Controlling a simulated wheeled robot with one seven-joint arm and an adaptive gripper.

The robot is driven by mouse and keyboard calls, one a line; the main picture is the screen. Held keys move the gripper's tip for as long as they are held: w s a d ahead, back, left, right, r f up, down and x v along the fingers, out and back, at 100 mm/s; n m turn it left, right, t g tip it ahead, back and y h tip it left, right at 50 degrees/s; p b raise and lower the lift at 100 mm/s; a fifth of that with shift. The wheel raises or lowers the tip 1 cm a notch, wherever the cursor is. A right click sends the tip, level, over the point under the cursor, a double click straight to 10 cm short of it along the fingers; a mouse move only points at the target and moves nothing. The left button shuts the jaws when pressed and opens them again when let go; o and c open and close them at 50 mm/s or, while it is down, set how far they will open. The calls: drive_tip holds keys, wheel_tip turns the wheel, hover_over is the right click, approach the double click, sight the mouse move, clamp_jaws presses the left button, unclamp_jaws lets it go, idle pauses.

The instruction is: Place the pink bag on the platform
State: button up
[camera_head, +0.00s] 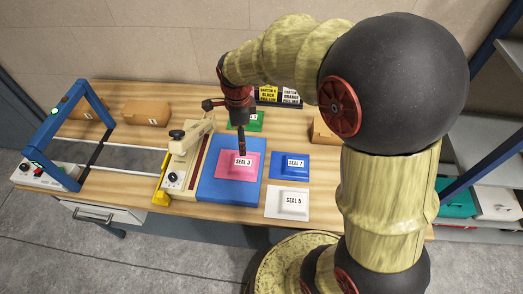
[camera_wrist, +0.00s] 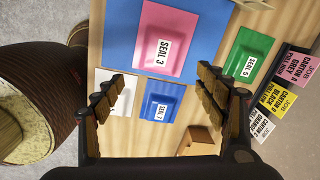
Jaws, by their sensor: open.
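The pink bag (camera_head: 233,172), labelled SEAL 3, lies flat on the blue platform (camera_head: 213,190) beside the sealing press. Blue surface shows around much of the bag. My gripper (camera_head: 241,151) is above the bag, pointing down, and looks apart from it. In the wrist view the pink bag (camera_wrist: 178,28) lies beyond the open fingers (camera_wrist: 160,77), with nothing between them. The blue platform (camera_wrist: 112,45) shows on both sides of the bag there.
A blue bag (camera_head: 289,173) and a white bag (camera_head: 287,204) lie right of the platform. A green bag (camera_head: 257,118) lies behind it. The press (camera_head: 183,160) stands close on the left. Cartons (camera_head: 146,112) stand at the back left.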

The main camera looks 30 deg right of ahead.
drive_tip(key=s+r+n+t, duration=0.4)
drive_tip(key=s+r+n, duration=1.1)
drive_tip(key=s+n, duration=0.4)
drive_tip(key=shift+s+r+n+t, duration=0.15)
drive_tip(key=shift+s+n+t, duration=0.25)
drive_tip(key=shift+n, duration=0.8)
drive_tip(key=shift+w, duration=0.1)
wheel_tip(320, 180, down, 9)
drive_tip(key=b, duration=0.9)
